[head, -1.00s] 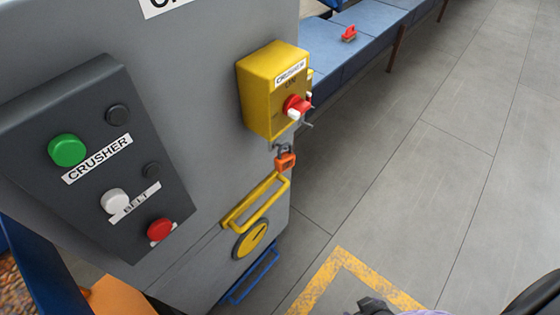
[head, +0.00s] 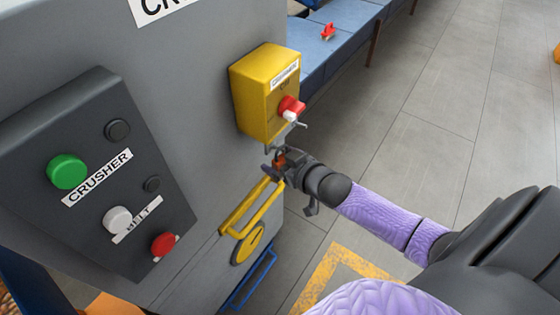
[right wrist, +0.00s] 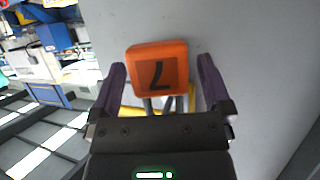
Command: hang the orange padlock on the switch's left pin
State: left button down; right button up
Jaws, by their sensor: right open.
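The orange padlock (head: 280,160) hangs below the yellow switch box (head: 259,95) on the grey cabinet, partly covered by my right gripper (head: 274,168). In the right wrist view the padlock (right wrist: 157,70) shows a dark 7, upside down, with its grey shackle toward the bottom of the picture. The right gripper's purple fingers (right wrist: 161,68) are open, one on each side of the padlock, with gaps visible. The switch has a red knob (head: 291,106) with a white tip; a thin grey pin (head: 301,124) sticks out just below it. The left pin is not clear. My left gripper is out of view.
A yellow handle (head: 251,212) and a round yellow disc (head: 247,244) sit just below the gripper. A dark button panel (head: 95,170) is at the left. A blue bench (head: 338,42) with a small red object (head: 328,32) stands behind.

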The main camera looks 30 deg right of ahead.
jog(key=shift+w+f, duration=0.15)
jog(key=shift+w, duration=0.3)
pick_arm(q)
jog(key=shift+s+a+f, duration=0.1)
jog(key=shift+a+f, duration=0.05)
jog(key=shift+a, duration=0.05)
pick_arm(e)
jog(key=c, duration=1.3)
jog(key=shift+a, duration=0.1)
jog(key=shift+w, duration=0.15)
jog(key=shift+w+a, duration=0.1)
jog(key=shift+w, duration=0.1)
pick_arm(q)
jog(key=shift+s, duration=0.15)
pick_arm(e)
jog(key=shift+r, duration=0.2)
jog(key=shift+w+r, duration=0.1)
jog(key=shift+r, duration=0.05)
